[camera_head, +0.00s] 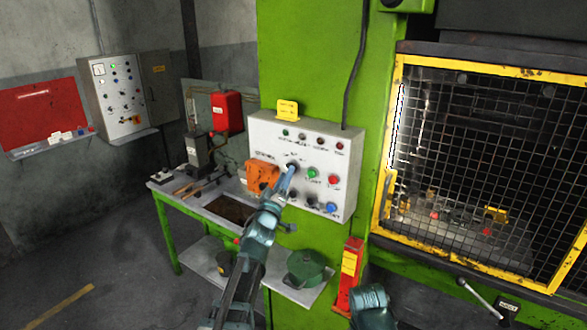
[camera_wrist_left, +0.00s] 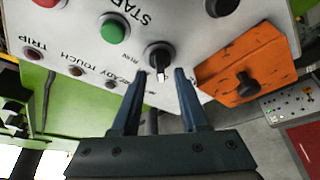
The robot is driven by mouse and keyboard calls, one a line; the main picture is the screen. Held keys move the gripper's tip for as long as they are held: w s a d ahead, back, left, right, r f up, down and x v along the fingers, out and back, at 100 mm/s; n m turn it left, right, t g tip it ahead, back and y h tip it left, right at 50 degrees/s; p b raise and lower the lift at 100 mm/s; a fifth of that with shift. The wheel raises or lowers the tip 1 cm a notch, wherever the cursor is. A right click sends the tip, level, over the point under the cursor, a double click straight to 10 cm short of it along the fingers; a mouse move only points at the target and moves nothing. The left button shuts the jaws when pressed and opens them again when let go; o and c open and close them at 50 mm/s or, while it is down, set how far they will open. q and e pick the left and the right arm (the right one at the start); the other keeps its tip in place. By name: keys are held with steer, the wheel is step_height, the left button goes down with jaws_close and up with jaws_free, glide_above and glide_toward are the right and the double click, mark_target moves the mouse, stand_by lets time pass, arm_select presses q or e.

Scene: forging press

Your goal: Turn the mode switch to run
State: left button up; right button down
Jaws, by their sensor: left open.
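The mode switch, a black round knob with a white pointer mark (camera_wrist_left: 158,58), sits on the grey-white control panel (camera_head: 262,135). A RUN label shows beside it in the left wrist view, where the pointer is aimed down toward my gripper. In the head view the knob (camera_head: 292,166) is partly covered by my gripper. My left gripper (camera_wrist_left: 164,76) is open, its two blue fingers to either side of the knob's near edge; whether they touch it I cannot tell. It also shows in the head view (camera_head: 290,172). My right gripper is out of view.
A green start button (camera_wrist_left: 113,29) and a red button (camera_head: 334,181) are close to the knob. An orange box with a black knob (camera_wrist_left: 245,72) juts out beside it. A mesh guard (camera_head: 480,170) stands to the right, a workbench (camera_head: 170,190) to the left.

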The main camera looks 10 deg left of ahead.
arm_select(q)
steer(key=shift+x, duration=1)
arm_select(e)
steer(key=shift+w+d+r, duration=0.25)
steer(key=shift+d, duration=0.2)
arm_select(q)
jaws_close()
